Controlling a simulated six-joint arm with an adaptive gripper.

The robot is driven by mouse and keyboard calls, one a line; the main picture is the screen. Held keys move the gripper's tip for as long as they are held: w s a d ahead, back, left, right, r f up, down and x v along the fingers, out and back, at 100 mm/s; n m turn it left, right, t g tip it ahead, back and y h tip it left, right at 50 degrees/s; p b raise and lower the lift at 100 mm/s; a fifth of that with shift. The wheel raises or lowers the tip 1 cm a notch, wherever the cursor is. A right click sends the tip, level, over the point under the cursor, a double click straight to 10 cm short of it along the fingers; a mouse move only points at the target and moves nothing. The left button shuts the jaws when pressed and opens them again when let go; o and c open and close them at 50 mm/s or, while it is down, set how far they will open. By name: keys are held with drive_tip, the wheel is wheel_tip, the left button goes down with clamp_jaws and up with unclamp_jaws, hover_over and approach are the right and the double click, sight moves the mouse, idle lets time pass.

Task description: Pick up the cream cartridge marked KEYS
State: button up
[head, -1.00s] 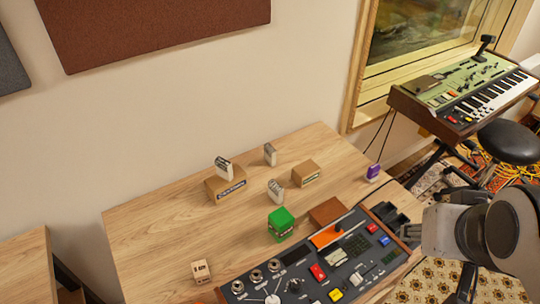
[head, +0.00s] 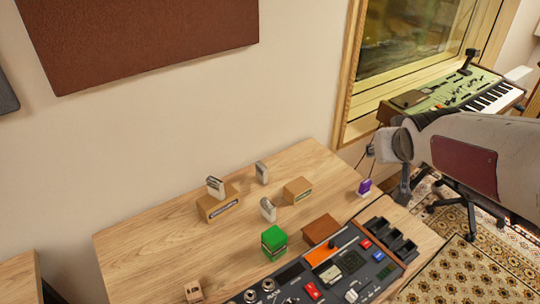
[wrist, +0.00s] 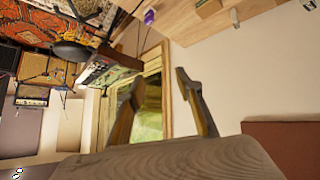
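Several pale cartridges are on the wooden desk (head: 135,250): one (head: 216,186) on a cardboard box, one (head: 262,172) behind it, one (head: 268,209) farther forward, and a tan one (head: 194,291) near the front left. Their markings are too small to read, so I cannot tell which says KEYS. My gripper (wrist: 160,80) is open and empty in the wrist view, its two fingers spread apart. It is in the air, away from the cartridges. In the head view my arm reaches in from the right, beyond the desk's right end.
A green block (head: 274,240), a small cardboard box (head: 298,190), a brown box (head: 321,229) and a purple cartridge (head: 364,186) are also on the desk. A control panel (head: 340,266) fills the front right. The left of the desk is mostly clear. A keyboard (head: 490,95) stands beyond.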

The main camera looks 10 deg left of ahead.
drive_tip(key=w+a+f+n+t+y, duration=0.1)
drive_tip(key=w+a+f+n+y, duration=0.1)
drive_tip(key=w+a+f, duration=0.65)
drive_tip(key=w+a+f+n+t+y, duration=0.1)
drive_tip(key=w+a+f+y, duration=0.3)
drive_tip(key=w, duration=0.7)
drive_tip(key=n+g+y, duration=0.1)
drive_tip(key=n+y, duration=0.3)
approach(261, 166)
drive_tip(key=x, duration=0.2)
drive_tip(key=shift+w+a, duration=0.1)
drive_tip(key=shift+w, duration=0.25)
drive_tip(key=shift+x, duration=1.3)
drive_tip(key=shift+a+f, duration=0.1)
drive_tip(key=shift+f, duration=0.05)
